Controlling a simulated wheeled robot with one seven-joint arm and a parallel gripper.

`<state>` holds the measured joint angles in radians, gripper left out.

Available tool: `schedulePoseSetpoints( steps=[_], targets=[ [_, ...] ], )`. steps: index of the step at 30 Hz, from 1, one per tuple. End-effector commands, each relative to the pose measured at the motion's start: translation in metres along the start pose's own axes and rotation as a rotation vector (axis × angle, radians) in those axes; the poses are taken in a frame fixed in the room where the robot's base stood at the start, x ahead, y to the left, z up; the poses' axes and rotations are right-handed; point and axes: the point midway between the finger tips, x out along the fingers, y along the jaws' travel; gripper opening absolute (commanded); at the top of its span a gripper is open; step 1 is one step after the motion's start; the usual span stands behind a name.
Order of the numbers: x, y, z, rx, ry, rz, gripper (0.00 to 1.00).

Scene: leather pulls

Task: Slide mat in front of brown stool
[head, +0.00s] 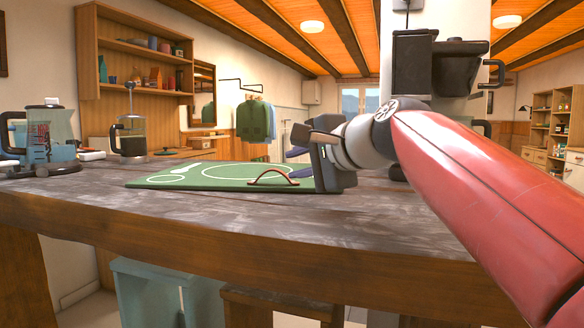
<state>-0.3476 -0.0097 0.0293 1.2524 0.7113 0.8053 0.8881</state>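A green mat (185,178) with white outline markings lies flat on the counter. A brown leather pull (273,175) arches up at its near edge. The brown stool (275,298) stands below the counter's front edge, with only its top part in view. In the picture, the pull is above the brown stool, and the mat reaches left over the teal stool (165,285). My gripper (318,155) is over the mat's right end, right of the pull and apart from it. The gripper hides the mat's right end; its finger opening is unclear.
A blender-like appliance (45,140) and a French press (132,138) stand on the counter's left part. A dark coffee machine (425,65) stands behind my arm. The counter (190,215) is bare in front of the mat.

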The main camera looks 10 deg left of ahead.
Motion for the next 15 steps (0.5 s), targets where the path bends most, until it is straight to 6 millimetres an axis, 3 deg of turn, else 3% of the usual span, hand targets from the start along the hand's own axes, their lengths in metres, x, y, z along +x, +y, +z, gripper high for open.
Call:
schedulePoseSetpoints(
  steps=[15],
  targets=[
    [0.0064,0.0003,-0.0020,0.037,0.000,-0.001,0.23]
  ],
)
